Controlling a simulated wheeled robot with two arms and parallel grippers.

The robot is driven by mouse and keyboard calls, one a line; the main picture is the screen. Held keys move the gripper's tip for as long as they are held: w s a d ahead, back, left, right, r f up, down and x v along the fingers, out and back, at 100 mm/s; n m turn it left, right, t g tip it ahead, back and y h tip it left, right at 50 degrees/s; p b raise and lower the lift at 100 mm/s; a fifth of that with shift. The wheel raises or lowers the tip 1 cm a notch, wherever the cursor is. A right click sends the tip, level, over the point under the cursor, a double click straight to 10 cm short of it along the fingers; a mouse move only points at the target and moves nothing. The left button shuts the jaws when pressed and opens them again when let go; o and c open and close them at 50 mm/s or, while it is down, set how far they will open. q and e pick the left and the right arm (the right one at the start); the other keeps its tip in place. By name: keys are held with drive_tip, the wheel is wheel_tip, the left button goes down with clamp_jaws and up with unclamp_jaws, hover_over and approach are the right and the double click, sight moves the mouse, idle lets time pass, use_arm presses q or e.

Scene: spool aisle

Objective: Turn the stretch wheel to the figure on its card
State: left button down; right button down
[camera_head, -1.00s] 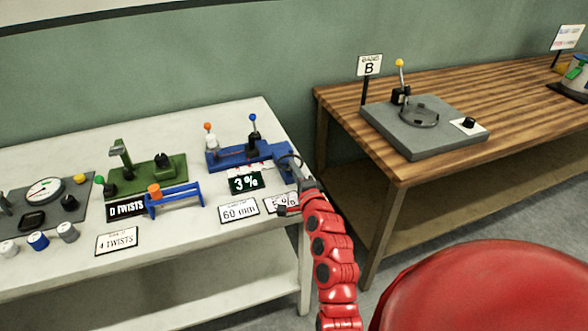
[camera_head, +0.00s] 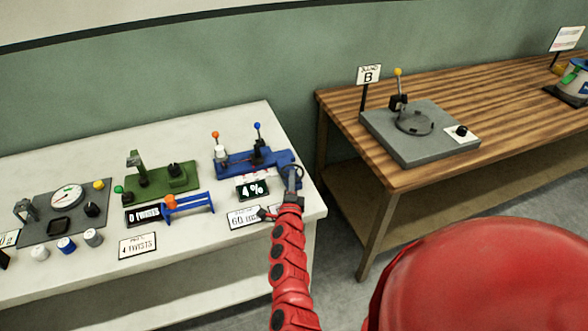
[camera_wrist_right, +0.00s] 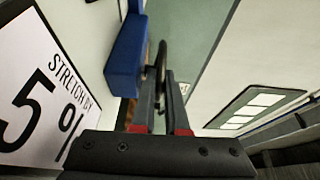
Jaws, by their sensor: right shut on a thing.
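The stretch wheel (camera_head: 293,172) is a dark ring at the right end of the blue fixture (camera_head: 236,163) on the white table. It shows edge-on in the wrist view (camera_wrist_right: 161,60), beside the blue body. My right gripper (camera_head: 291,184) is shut on the stretch wheel's rim; its fingers (camera_wrist_right: 165,92) close around it in the wrist view. The black display (camera_head: 254,190) in front of the fixture reads 4 %. My left gripper is not in view.
A card reading 60 mm (camera_head: 243,217) lies near the table's front edge. A green fixture (camera_head: 160,180) and a grey panel (camera_head: 65,212) stand to the left. A wooden bench (camera_head: 440,92) with a grey device is at the right, past a gap.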

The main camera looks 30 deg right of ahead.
drive_tip(key=shift+w+a+m+g+h+p, duration=0.1)
drive_tip(key=shift+m+g+h+p, duration=0.1)
drive_tip(key=shift+m+g+h, duration=0.3)
drive_tip(key=shift+w+a+m+g+h+p, duration=0.15)
drive_tip(key=shift+m+g+h, duration=0.25)
drive_tip(key=shift+h, duration=0.2)
drive_tip(key=c, duration=1.2)
unclamp_jaws()
drive_tip(key=shift+s, duration=0.1)
drive_tip(key=b+v, duration=0.3)
drive_tip(key=v, duration=1.4)
drive_tip(key=shift+a+r, duration=0.1)
drive_tip(key=shift+a, duration=0.15)
